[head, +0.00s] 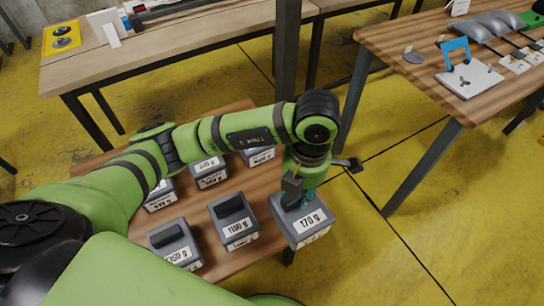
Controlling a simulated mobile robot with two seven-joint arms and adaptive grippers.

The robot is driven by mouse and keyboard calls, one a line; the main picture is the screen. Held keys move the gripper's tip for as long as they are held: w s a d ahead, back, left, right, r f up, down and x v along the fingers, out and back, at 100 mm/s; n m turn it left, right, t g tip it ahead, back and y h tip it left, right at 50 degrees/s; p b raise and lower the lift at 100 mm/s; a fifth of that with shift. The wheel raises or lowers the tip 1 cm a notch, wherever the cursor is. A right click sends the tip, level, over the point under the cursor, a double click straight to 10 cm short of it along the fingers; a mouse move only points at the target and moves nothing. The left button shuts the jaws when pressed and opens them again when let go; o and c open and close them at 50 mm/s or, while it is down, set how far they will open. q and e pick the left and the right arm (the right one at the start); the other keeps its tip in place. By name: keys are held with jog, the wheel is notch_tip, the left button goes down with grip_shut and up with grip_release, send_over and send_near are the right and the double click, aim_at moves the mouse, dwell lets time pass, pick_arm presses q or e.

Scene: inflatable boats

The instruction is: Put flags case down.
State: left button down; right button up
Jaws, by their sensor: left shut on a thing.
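A grey case (318,232) with a label reading 170 g is in my left gripper (299,197). The gripper points down and is shut on the top of the case, partly hiding it. The case shows at the right end of a low wooden table (250,262) and overlaps its edge in the view. I cannot tell for sure whether it touches the table. No marking for flags is readable on it. My right gripper is not in view.
Several similar grey cases with weight labels stand on the low table, one reading 1190 g (235,212) just left of the held case. Another table (391,42) at the right carries a board with a blue handle (455,48). A long workbench (200,37) is behind.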

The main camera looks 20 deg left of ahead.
pick_arm(q)
jog(key=w+a+f+p, duration=0.2)
jog(key=w+a+f, duration=0.4)
jog(key=w+f, duration=0.2)
notch_tip(320, 180, down, 2)
jog(key=shift+w+f, duration=0.1)
jog(key=shift+w, duration=0.2)
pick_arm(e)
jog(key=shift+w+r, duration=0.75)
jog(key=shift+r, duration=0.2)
pick_arm(q)
jog(key=shift+f, duration=0.2)
jog(key=c, duration=0.9)
grip_release()
jog(key=shift+o, duration=0.2)
jog(key=shift+r, duration=0.1)
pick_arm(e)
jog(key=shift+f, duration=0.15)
